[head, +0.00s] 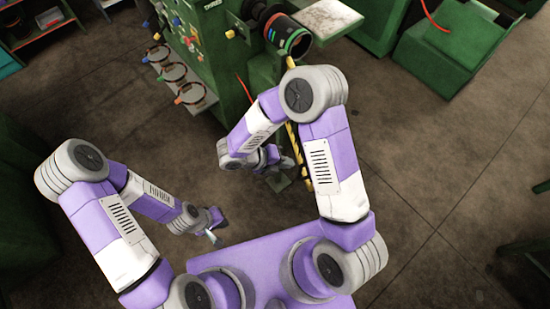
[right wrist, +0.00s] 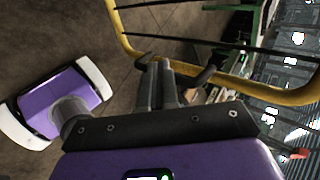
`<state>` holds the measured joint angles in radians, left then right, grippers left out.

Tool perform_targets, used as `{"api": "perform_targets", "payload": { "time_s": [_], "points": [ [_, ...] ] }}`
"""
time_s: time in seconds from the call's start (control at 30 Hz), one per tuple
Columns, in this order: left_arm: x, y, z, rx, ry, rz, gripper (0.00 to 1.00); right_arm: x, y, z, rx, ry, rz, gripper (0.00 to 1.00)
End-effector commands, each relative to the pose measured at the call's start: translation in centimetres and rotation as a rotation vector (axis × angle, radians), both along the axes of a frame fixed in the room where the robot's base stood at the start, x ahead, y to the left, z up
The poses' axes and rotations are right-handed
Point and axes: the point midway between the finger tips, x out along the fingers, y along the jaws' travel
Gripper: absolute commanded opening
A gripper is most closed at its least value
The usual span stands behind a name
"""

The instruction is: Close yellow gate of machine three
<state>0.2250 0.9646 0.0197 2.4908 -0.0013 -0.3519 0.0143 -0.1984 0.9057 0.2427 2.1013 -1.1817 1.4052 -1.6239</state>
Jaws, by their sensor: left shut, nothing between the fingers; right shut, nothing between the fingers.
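The green machine (head: 232,60) marked THREE stands at the top centre of the head view. Its yellow gate (head: 303,160) shows there nearly edge-on, partly hidden behind my right arm. In the right wrist view, the gate (right wrist: 255,92) is a yellow tubular frame with dark bars, crossing beyond the fingers. My right gripper (right wrist: 158,70) is shut and empty, its tips close to the frame's curved corner; I cannot tell whether they touch. My left gripper (head: 214,236) is shut and empty over the floor, left of my base and apart from the gate.
A shelf with several ring-shaped holders (head: 180,77) juts from the machine's left side. A black cylinder with coloured rings (head: 288,37) and a pale plate (head: 326,17) are at its top right. A green bin (head: 447,45) stands further right.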

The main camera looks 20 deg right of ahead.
Motion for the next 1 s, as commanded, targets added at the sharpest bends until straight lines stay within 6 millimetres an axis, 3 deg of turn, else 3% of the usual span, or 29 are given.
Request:
{"api": "perform_targets", "payload": {
  "time_s": [0.1,0.33,1.0],
  "points": [
    [0.0,0.0,0.2,0.000,0.000,0.000,0.00,-0.2,-1.9,-1.4,-0.001,0.003,-0.003,0.00],
    [0.0,0.0,0.9,0.000,0.000,0.000,0.00,-0.2,-4.8,-1.2,0.000,-0.001,-0.004,0.00],
    [0.0,0.0,0.8,0.000,-0.001,0.000,0.00,0.5,-5.7,-1.2,-0.001,-0.003,0.043,0.00]
  ]
}}
